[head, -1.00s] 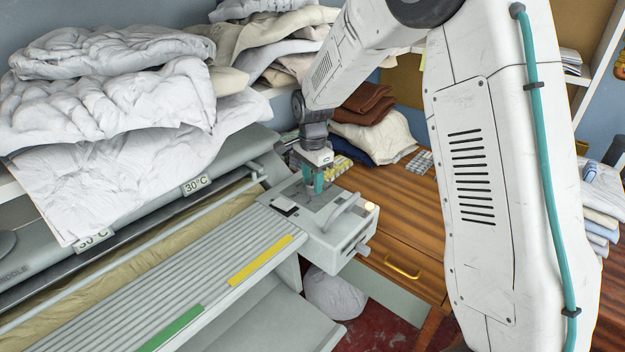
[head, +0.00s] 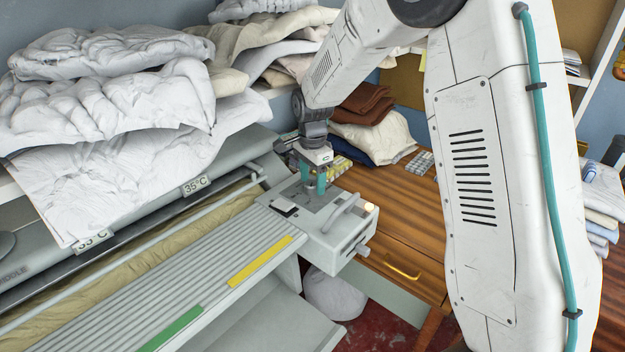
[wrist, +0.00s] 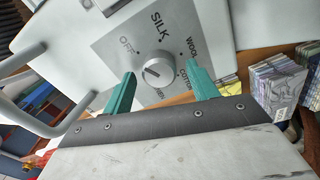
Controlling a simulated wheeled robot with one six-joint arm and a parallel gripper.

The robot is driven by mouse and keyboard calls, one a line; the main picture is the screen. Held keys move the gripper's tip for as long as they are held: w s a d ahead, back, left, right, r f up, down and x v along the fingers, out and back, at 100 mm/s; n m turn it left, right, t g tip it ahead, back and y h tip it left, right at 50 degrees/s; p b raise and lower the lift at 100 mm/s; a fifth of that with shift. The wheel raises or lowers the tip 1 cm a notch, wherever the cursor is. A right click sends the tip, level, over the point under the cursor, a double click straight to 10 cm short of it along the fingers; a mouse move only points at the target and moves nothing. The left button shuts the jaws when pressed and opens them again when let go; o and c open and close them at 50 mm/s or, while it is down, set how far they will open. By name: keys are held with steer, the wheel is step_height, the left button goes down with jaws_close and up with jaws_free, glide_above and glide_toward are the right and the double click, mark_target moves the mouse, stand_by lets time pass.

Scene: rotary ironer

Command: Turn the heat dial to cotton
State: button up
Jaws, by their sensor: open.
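The heat dial (wrist: 158,72) is a round grey knob on a grey plate (wrist: 112,45) in the wrist view. OFF, SILK, WOOL and COTTON are printed around it, with another label below it that is hard to read. My gripper (wrist: 162,68) is open, one teal finger on each side of the dial, with gaps visible. In the head view my gripper (head: 313,186) is over the control box (head: 335,238) at the ironer's right end, and the dial shows between its fingers.
A bar handle (head: 342,212) stands on the control box close to my gripper; a lamp (head: 369,206) glows at its corner. A wooden desk (head: 400,205) with folded cloths is to the right.

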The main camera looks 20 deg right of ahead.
mark_target(313, 182)
step_height(313, 182, up, 8)
steer(key=shift+f, duration=0.25)
stand_by(0.5)
steer(key=shift+s+n, duration=0.1)
steer(key=shift+n, duration=0.5)
steer(key=s+d+r+n, duration=0.1)
steer(key=s+r+n, duration=0.2)
steer(key=s, duration=0.9)
steer(key=s+d+r+n+t, duration=0.1)
steer(key=s+r+n, duration=0.2)
steer(key=s, duration=1)
steer(key=s+d+r+n, duration=0.1)
steer(key=s+r+n, duration=0.2)
steer(key=s+n, duration=0.4)
steer(key=s, duration=0.6)
steer(key=shift+n, duration=0.4)
